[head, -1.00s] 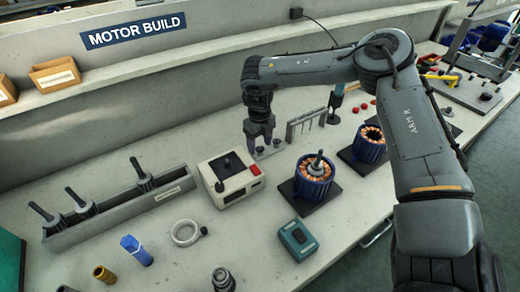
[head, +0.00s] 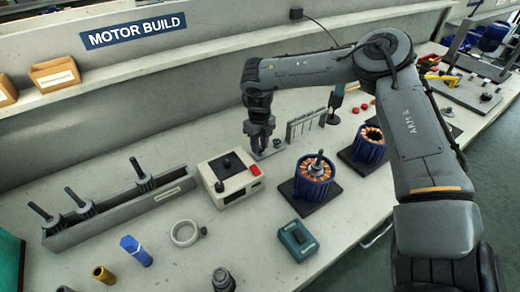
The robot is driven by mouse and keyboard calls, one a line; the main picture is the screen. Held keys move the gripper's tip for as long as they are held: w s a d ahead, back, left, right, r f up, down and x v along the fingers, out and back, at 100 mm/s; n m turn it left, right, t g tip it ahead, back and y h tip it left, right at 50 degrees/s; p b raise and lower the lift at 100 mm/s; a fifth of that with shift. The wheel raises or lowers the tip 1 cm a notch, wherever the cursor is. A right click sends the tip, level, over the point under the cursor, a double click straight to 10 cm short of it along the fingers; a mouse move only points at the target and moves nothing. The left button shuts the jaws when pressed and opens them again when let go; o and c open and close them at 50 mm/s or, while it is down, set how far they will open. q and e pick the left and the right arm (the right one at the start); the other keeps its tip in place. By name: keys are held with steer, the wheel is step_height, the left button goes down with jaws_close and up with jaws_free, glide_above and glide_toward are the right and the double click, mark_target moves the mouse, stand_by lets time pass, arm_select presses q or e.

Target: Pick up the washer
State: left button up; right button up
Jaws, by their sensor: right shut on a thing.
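My right gripper (head: 262,149) reaches down to a small grey plate (head: 270,154) behind the white box. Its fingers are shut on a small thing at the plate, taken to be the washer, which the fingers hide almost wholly. A second small dark part (head: 277,143) stands on the plate just right of the fingers. My left gripper is not in view.
The white box (head: 230,178) with a red button stands just in front of the gripper. A grey rack (head: 305,126) stands to its right. Blue motor housings (head: 313,182) stand front right. A long grey holder (head: 120,212) lies left. The bench behind the holder is clear.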

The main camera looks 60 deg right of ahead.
stand_by(0.4)
steer(key=shift+r, duration=0.45)
step_height(320, 180, up, 28)
steer(key=p, duration=0.9)
steer(key=shift+f+p, duration=0.2)
steer(key=shift+p, duration=0.1)
